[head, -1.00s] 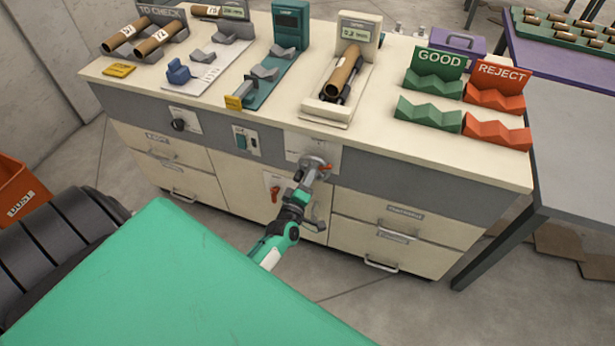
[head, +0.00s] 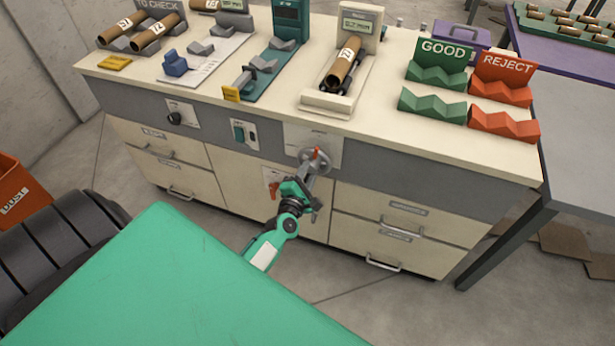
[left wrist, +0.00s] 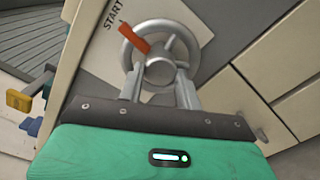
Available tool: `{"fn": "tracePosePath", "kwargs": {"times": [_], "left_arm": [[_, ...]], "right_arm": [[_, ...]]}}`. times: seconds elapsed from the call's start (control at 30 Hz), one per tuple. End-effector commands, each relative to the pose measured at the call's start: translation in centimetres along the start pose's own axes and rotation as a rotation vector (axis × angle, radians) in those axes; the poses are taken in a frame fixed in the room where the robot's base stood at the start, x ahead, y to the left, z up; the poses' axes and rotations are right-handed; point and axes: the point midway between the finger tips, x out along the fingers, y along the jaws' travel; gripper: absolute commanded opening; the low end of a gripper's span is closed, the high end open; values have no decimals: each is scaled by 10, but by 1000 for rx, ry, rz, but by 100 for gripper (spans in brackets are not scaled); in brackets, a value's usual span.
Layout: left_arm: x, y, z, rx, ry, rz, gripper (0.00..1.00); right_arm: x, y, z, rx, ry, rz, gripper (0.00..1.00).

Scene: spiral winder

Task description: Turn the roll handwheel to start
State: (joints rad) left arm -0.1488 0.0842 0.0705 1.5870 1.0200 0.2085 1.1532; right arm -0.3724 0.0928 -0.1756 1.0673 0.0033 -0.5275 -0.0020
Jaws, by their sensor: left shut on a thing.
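The roll handwheel (head: 313,160) is a grey spoked wheel with a red mark on the bench's front panel. In the left wrist view the handwheel (left wrist: 160,62) fills the middle, beside a plate (left wrist: 103,38) reading START. The red pointer (left wrist: 132,38) there points to the upper left of the hub. My left gripper (head: 306,176) is at the wheel in the head view. In the wrist view its two fingers (left wrist: 159,88) reach onto the wheel's lower side and are shut on it. My right gripper is not in view.
A brown roll (head: 342,68) lies in the cradle above the wheel. Green GOOD racks (head: 433,106) and red REJECT racks (head: 503,122) stand on the right of the bench top. A red lever (head: 272,190) and drawers are on the bench front. Floor in front is clear.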

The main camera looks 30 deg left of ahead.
Motion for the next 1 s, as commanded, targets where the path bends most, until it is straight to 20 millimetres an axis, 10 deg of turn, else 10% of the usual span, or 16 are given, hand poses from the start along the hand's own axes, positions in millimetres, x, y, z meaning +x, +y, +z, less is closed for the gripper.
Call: {"fn": "tracePosePath", "kwargs": {"times": [0.87, 0.9, 1.0], "left_arm": [[0, -1, 0, -149, 1, -2, 12], [0, -1, 0, -148, 1, -2, 42], [0, -1, 0, -148, 1, -2, 56]], "right_arm": [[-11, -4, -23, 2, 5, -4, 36], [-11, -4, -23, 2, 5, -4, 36], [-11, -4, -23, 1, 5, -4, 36]]}}
